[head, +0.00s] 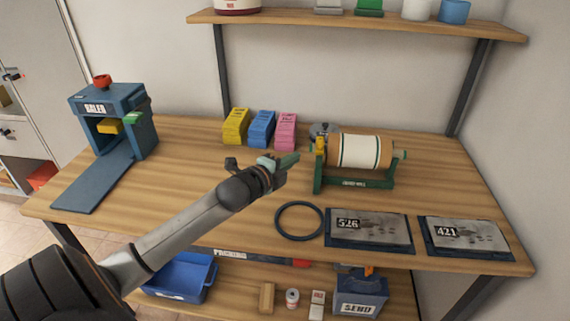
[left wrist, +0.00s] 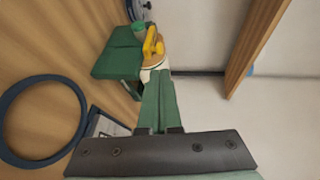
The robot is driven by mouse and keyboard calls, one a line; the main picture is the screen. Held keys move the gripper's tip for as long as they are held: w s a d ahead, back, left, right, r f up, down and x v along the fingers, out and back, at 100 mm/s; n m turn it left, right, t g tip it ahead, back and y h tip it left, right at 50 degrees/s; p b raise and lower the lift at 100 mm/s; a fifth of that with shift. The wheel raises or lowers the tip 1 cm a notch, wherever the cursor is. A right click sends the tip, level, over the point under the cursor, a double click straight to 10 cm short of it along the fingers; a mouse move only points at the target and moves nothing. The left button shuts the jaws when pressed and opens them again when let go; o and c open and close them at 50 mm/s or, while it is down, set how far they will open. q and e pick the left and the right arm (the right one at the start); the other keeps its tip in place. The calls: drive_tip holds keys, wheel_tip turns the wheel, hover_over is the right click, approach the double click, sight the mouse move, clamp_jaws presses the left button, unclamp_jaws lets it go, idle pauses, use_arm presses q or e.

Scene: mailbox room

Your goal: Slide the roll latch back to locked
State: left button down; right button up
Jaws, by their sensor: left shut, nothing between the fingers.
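The roll stand (head: 353,183) is a green frame on the table, holding a large white roll (head: 362,151) with green stripes and brown ends. A yellow latch (head: 320,147) sits at the left end of the roll; it also shows in the left wrist view (left wrist: 153,44), near a green knob. My left gripper (head: 292,159) has green fingers and is shut and empty, left of the latch and apart from it. In the left wrist view the closed fingers (left wrist: 159,88) point toward the stand and latch. My right gripper is not in view.
Yellow (head: 236,127), blue (head: 262,128) and pink (head: 285,132) stacks stand behind my gripper. A dark ring (head: 299,204) and plates marked 526 (head: 368,248) and 421 (head: 461,251) lie in front. A blue press (head: 125,110) stands at left. A shelf (head: 350,24) hangs above.

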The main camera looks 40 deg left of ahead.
use_arm(q)
drive_tip(key=shift+v, duration=1.45)
drive_tip(key=s+d+f+n+g, duration=0.5)
drive_tip(key=s+d+f+n, duration=0.25)
drive_tip(key=s+f, duration=0.45)
drive_tip(key=s+d+f+n+g+h, duration=0.1)
drive_tip(key=s+d+f+n+g, duration=0.3)
drive_tip(key=s, duration=0.4)
drive_tip(key=s+d+f+n+g, duration=0.2)
drive_tip(key=s+d+n+g, duration=0.15)
drive_tip(key=s+d, duration=0.35)
drive_tip(key=w+d+f+t+h, duration=0.1)
drive_tip(key=f+t, duration=0.2)
drive_tip(key=f, duration=0.2)
drive_tip(key=w+d+f+t+h, duration=0.1)
drive_tip(key=w+d+f+t, duration=0.1)
drive_tip(key=f, duration=0.3)
drive_tip(key=shift+w+d+f+t, duration=0.25)
drive_tip(key=shift+t, duration=0.3)
